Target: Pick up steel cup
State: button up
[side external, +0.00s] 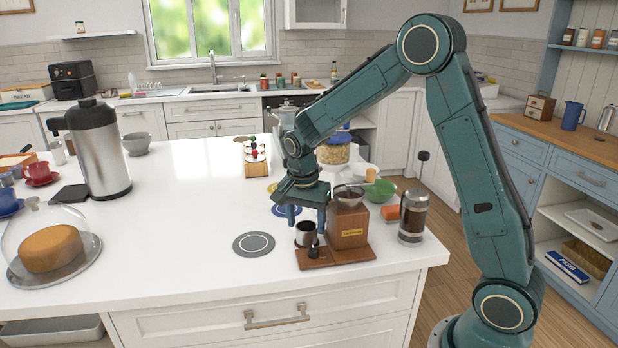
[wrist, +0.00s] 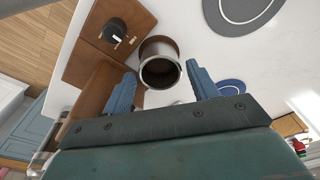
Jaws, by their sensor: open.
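The steel cup (side external: 306,233) stands upright on the island, just left of the wooden coffee grinder (side external: 348,224). In the wrist view I look down into the dark open mouth of the cup (wrist: 160,70); it seems empty. My gripper (side external: 305,218) is open, fingers pointing down, above and around the cup's upper part in the side view. In the wrist view my gripper's fingertips (wrist: 162,70) lie on either side of the cup, with gaps between. I cannot tell whether the cup rests on the grinder's base board or the counter behind it.
The grinder's base with a black knob (side external: 313,251) is close to the cup. A French press (side external: 413,216) stands at the right, and a grey round coaster (side external: 254,244) lies left. A blue coaster (side external: 286,210) lies behind.

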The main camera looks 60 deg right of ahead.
jog(key=shift+d+f, duration=0.1)
jog(key=shift+f, duration=0.75)
jog(key=c, duration=0.8)
jog(key=shift+r, duration=0.1)
jog(key=shift+w+a+r, duration=0.25)
jog(key=shift+r, duration=0.05)
notch_tip(320, 180, up, 6)
jog(key=w+a, duration=1.3)
jog(key=shift+w+a+r, duration=0.15)
jog(key=shift+w+a, duration=0.15)
